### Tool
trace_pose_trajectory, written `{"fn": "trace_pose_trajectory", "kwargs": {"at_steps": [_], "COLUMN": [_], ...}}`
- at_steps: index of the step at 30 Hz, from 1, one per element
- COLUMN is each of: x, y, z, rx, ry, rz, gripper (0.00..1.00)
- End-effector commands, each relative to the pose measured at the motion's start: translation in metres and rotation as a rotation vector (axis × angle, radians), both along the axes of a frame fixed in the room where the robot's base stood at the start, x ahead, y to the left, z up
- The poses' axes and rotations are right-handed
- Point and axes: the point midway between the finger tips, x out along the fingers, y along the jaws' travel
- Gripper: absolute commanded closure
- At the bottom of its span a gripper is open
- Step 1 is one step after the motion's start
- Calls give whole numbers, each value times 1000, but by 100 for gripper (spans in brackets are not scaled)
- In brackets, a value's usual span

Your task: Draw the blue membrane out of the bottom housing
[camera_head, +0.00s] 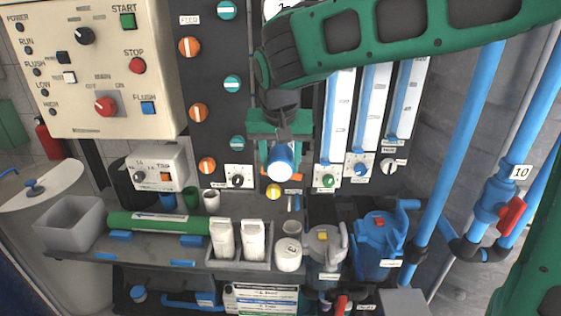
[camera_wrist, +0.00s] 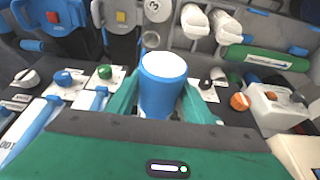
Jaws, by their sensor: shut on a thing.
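My gripper (camera_head: 280,150) is in front of the dark panel, at the middle of the head view. It is shut on the blue membrane (camera_head: 281,165), a short blue cylinder with a pale end. In the wrist view the membrane (camera_wrist: 162,92) sits between the green fingers of my gripper (camera_wrist: 160,105), its white end pointing away from the palm.
Flow meters (camera_head: 375,105) stand right of my gripper. Blue pipes (camera_head: 465,130) run at the right.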

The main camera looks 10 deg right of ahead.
Motion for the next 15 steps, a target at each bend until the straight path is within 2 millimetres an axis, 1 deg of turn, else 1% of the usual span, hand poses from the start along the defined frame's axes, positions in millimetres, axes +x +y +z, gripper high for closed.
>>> {"fn": "trace_pose_trajectory", "kwargs": {"at_steps": [15], "x": [-15], "y": [3], "z": [0], "rx": [-1], "ry": [-1], "rz": [1], "gripper": [86]}}
